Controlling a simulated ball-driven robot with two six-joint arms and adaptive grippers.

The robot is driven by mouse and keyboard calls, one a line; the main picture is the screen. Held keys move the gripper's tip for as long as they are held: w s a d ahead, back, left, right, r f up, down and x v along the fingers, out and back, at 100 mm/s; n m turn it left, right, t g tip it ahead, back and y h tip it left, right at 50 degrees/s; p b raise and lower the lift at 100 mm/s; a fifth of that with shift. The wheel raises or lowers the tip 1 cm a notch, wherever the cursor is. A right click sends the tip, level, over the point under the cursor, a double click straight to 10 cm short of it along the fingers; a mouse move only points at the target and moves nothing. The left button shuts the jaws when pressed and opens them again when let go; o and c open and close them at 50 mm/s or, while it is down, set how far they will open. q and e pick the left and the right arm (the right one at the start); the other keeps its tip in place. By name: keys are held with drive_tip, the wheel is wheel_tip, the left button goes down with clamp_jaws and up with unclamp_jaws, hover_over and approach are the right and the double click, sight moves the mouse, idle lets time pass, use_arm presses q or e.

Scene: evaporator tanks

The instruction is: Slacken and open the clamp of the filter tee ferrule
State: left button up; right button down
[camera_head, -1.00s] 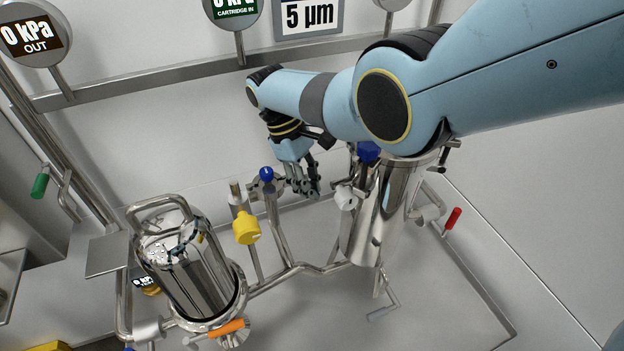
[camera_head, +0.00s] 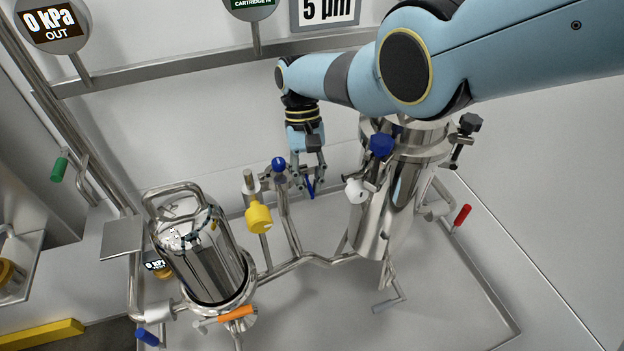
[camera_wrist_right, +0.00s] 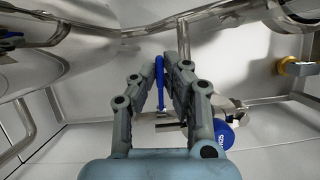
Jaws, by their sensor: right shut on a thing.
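My right gripper (camera_head: 313,186) is at the pipework between the two steel vessels, pointing down. It is shut on a slim blue handle (camera_head: 311,189). In the right wrist view the blue handle (camera_wrist_right: 158,82) stands between the two fingers (camera_wrist_right: 160,88). A blue round knob with white lettering (camera_wrist_right: 222,136) shows just right of the fingers there. A blue ball knob (camera_head: 279,163) tops a thin pipe to the left of the gripper in the head view. The ferrule and the clamp band are too small or hidden to make out. My left gripper is not in view.
A steel filter housing (camera_head: 203,258) with a top handle stands at the left, a taller steel vessel (camera_head: 389,208) at the right. A yellow knob (camera_head: 259,218), a white knob (camera_head: 356,191) and a dark blue knob (camera_head: 381,145) are near the gripper.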

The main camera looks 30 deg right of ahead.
sight(307, 177)
drive_tip(key=shift+w, duration=0.1)
idle(0.4)
drive_tip(key=c, duration=1.4)
unclamp_jaws()
drive_tip(key=v, duration=0.7)
drive_tip(key=shift+r, duration=0.3)
